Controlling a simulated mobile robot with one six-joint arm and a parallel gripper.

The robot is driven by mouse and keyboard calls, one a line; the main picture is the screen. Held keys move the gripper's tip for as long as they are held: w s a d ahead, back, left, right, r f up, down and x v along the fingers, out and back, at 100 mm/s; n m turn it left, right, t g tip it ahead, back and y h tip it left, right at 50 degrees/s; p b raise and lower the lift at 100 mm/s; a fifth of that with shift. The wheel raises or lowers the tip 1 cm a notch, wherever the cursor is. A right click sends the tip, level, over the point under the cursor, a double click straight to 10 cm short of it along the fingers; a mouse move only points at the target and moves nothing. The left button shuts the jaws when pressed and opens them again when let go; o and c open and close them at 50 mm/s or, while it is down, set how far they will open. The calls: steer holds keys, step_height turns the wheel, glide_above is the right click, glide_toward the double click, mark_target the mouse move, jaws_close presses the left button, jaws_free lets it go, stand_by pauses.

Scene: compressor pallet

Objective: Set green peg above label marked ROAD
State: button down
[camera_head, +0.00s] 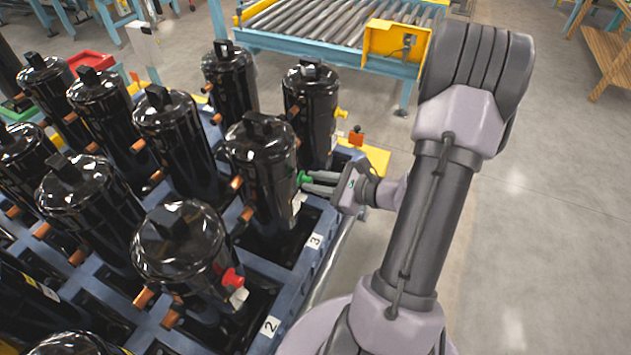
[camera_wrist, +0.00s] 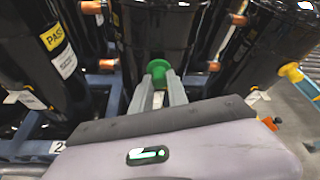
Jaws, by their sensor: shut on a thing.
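The green peg (camera_head: 303,178) is at the side of a black compressor (camera_head: 262,165), in the row position marked 3. It also shows in the wrist view (camera_wrist: 158,69), against the black cylinder wall. My gripper (camera_head: 313,184) is shut on the green peg, its two fingers (camera_wrist: 160,88) on either side of it. A white label (camera_head: 297,203) sits on the compressor just below the peg; its text is too small to read. I cannot tell how far the peg is seated. No label reading ROAD is legible in either view.
Several black compressors with copper stubs stand on a blue pallet (camera_head: 318,238). A nearer compressor has a red peg (camera_head: 232,277); a farther one has a yellow peg (camera_head: 341,112). A roller conveyor (camera_head: 330,22) stands behind. The floor at right is clear.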

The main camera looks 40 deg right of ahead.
steer(key=shift+w+a+b, duration=0.25)
steer(key=shift+w+b, duration=0.05)
steer(key=shift+w, duration=0.35)
stand_by(0.7)
steer(key=c, duration=1.2)
jaws_free()
steer(key=shift+s, duration=0.1)
